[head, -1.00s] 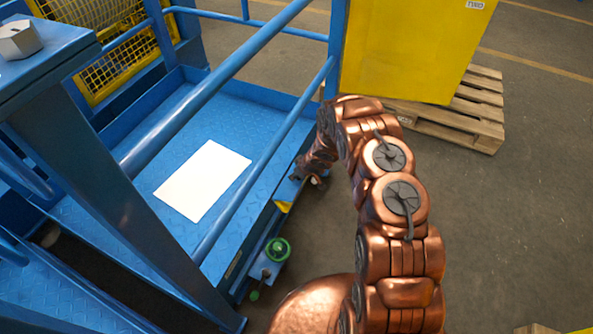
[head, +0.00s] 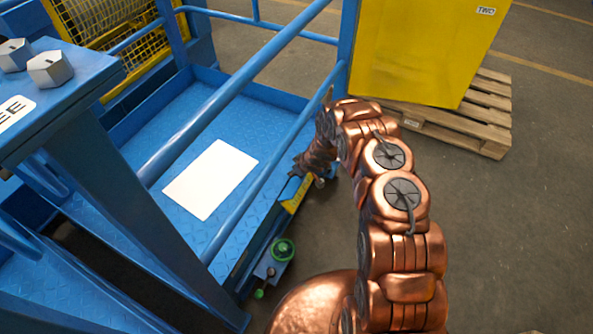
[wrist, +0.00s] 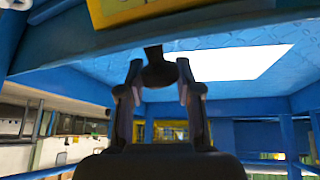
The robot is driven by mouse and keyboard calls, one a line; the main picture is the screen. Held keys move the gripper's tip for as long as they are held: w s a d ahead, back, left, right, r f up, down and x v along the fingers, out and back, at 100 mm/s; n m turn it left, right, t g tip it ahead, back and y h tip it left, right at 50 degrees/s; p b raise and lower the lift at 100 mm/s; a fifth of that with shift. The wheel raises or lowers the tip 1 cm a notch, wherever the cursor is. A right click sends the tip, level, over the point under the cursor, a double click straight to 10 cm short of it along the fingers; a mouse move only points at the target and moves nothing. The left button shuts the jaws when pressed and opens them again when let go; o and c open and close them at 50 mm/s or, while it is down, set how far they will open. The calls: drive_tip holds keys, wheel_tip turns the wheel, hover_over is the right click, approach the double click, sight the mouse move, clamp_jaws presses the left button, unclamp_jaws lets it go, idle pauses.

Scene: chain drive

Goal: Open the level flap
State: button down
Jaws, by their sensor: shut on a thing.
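A yellow panel (head: 296,194), which looks like the level flap, sits on the outer edge of the blue platform (head: 240,120). A yellow part also shows at the top of the wrist view (wrist: 135,10), just above a blue beam. My gripper (wrist: 160,75) is at that edge, its two fingers closed around a dark rounded knob (wrist: 158,72) below the beam. I cannot tell whether the knob belongs to the flap. In the head view my gripper (head: 300,166) is small, dark and partly hidden by my copper arm. The flap's hinge and latch cannot be made out.
A green handwheel (head: 283,250) stands below the flap. Blue rails (head: 230,95) run above the platform, where a white sheet (head: 211,179) lies. A yellow box (head: 420,50) rests on a wooden pallet (head: 480,120). The floor to the right is clear.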

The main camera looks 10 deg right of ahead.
drive_tip(key=shift+s+a+f, duration=0.15)
drive_tip(key=shift+a, duration=0.25)
drive_tip(key=c, duration=1.1)
unclamp_jaws()
drive_tip(key=o, duration=0.3)
drive_tip(key=shift+d, duration=0.25)
drive_tip(key=shift+s+d+r, duration=0.2)
drive_tip(key=shift+r, duration=0.4)
drive_tip(key=shift+v, duration=5.35)
